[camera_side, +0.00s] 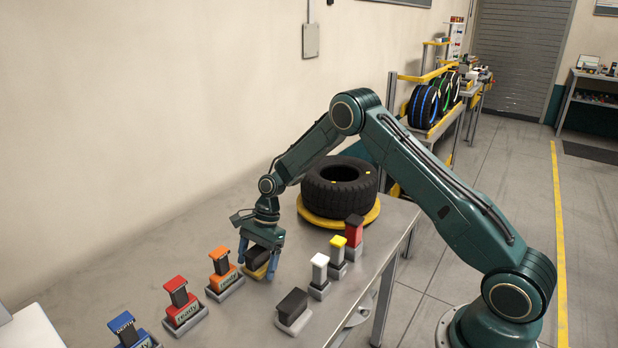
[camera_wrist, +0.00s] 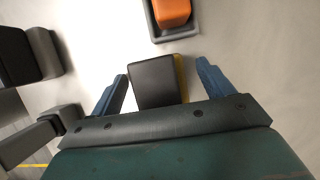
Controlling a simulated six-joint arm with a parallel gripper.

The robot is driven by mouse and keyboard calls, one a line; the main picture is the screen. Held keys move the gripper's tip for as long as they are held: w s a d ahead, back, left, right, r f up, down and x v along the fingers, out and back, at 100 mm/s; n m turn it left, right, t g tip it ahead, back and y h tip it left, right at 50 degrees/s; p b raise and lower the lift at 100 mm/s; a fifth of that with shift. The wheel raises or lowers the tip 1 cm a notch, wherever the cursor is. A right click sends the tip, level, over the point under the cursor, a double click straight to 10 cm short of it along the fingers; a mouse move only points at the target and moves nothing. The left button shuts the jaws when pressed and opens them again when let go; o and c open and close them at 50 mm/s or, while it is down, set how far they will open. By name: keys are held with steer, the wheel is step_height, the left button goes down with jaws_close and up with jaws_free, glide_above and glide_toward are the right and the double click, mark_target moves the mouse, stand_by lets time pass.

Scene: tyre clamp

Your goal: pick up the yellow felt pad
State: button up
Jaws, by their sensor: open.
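A dark block with a yellow layer along its lower edge, which looks like the yellow felt pad (camera_side: 256,272), sits on the grey table under my gripper (camera_side: 257,268). In the wrist view the same felt pad (camera_wrist: 154,82) shows its dark top, with a strip of yellow along its right side. My gripper (camera_wrist: 162,85) is open, with one blue finger on each side of the pad. In the wrist view there is a gap between each finger and the pad. The pad's near end is hidden behind my gripper's body in that view.
An orange-topped block (camera_side: 219,262) stands in a grey holder close by on the left. Red (camera_side: 178,295) and blue (camera_side: 125,330) blocks stand further left. A dark block (camera_side: 293,306), white (camera_side: 319,268), yellow (camera_side: 338,246) and red ones stand right. A tyre (camera_side: 340,190) lies behind.

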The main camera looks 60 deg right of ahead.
mark_target(255, 250)
steer(key=c, duration=1.1)
step_height(255, 250, up, 20)
steer(key=shift+r, duration=0.1)
stand_by(0.5)
